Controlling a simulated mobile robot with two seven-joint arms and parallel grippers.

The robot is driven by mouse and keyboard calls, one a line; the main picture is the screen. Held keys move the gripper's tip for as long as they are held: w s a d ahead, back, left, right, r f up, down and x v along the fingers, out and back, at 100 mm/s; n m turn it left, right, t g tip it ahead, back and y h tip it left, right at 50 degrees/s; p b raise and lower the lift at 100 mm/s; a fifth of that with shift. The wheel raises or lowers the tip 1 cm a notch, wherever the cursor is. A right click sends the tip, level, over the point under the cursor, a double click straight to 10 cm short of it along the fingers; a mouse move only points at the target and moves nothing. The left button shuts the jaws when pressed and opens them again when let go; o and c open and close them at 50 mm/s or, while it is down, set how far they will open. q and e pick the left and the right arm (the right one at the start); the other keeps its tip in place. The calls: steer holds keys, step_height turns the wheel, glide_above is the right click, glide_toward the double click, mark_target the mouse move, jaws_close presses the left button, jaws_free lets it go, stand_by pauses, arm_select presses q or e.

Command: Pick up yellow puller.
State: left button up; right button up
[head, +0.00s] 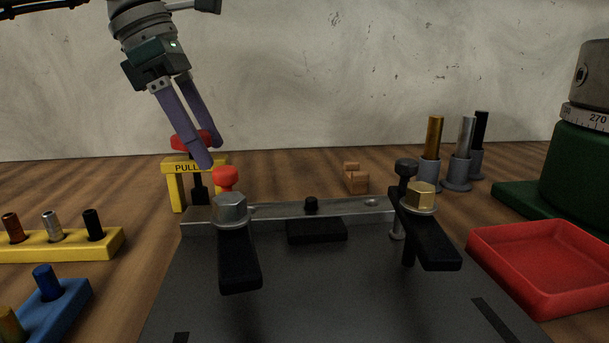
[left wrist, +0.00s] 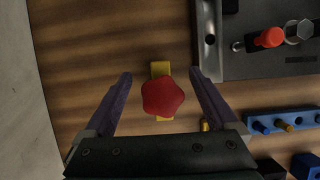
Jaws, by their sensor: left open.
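The yellow puller (head: 176,182) stands upright on the wooden table at the left, behind the dark fixture plate. It is a yellow frame marked "PULL" with a red knob on top and a dark stem below. My left gripper (head: 209,154) is open above and around the red knob, its purple fingers pointing down. In the left wrist view the red knob (left wrist: 163,96) lies between the two open fingers, apart from both, with the yellow bar under it. One finger hides part of the puller in the head view. My right gripper is not in view.
The fixture plate (head: 330,300) with black clamps (head: 239,262) lies just right of the puller. A yellow peg block (head: 60,246) and a blue peg block (head: 60,310) are at the left. A red tray (head: 545,300) is at the right. A wall stands behind.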

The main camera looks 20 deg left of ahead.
arm_select(q)
steer(key=x, duration=0.5)
steer(key=shift+s+a+b, duration=0.2)
steer(key=shift+b, duration=0.1)
jaws_close()
stand_by(0.4)
